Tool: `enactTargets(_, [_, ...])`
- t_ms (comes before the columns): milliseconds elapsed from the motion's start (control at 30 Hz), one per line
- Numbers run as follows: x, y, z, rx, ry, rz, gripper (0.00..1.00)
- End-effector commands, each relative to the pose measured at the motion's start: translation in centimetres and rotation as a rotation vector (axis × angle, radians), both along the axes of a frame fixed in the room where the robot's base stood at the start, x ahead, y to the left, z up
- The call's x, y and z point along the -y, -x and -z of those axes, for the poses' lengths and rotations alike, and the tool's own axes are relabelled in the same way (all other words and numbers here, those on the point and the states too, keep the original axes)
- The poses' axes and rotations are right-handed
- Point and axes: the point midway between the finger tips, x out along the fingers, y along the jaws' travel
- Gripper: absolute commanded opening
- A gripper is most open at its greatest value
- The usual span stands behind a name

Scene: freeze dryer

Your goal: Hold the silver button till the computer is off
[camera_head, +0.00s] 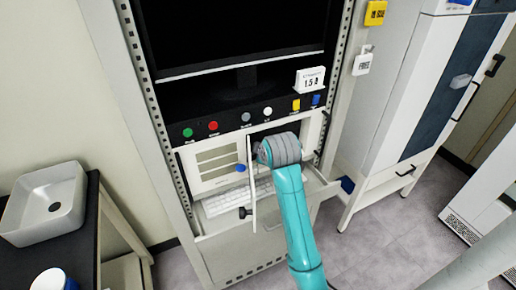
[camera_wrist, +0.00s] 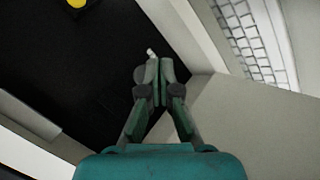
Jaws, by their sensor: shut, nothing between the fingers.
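My gripper (camera_wrist: 152,72) is shut with nothing between its fingers. In the wrist view its tips are at a small pale, silvery nub (camera_wrist: 151,52) on a dark surface, perhaps the silver button; I cannot tell whether they touch. In the head view my wrist reaches into the open compartment in the middle of the rack, and the fingers are hidden behind it. A beige vented panel (camera_head: 215,165), possibly the computer's front, lies left of my wrist. The monitor (camera_head: 235,35) above has a black screen. A grey button (camera_head: 246,117) sits on the black strip.
An open compartment door (camera_head: 250,190) stands close to the left of my wrist. A keyboard (camera_head: 222,204) lies on the pull-out drawer below. The strip also has green (camera_head: 188,132), red (camera_head: 213,126) and white (camera_head: 267,111) buttons. A white cabinet stands to the right.

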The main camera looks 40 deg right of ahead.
Motion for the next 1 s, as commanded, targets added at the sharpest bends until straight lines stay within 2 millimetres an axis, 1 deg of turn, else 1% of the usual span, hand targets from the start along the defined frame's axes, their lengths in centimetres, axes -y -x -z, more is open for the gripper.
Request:
enactTargets(33, [-0.3, -0.1, 0.1, -0.002, -0.003, -0.009, 0.00])
enactTargets(233, [-0.4, 0.3, 0.1, -0.003, -0.003, -0.007, 0.00])
enactTargets(733, [-1.3, 4.4, 0.1, -0.001, -0.001, 0.000, 0.00])
enactTargets(833, [-1.3, 4.7, 0.1, -0.001, 0.000, 0.000, 0.00])
enactTargets(1000, [-1.3, 4.8, 0.1, -0.001, 0.000, 0.000, 0.00])
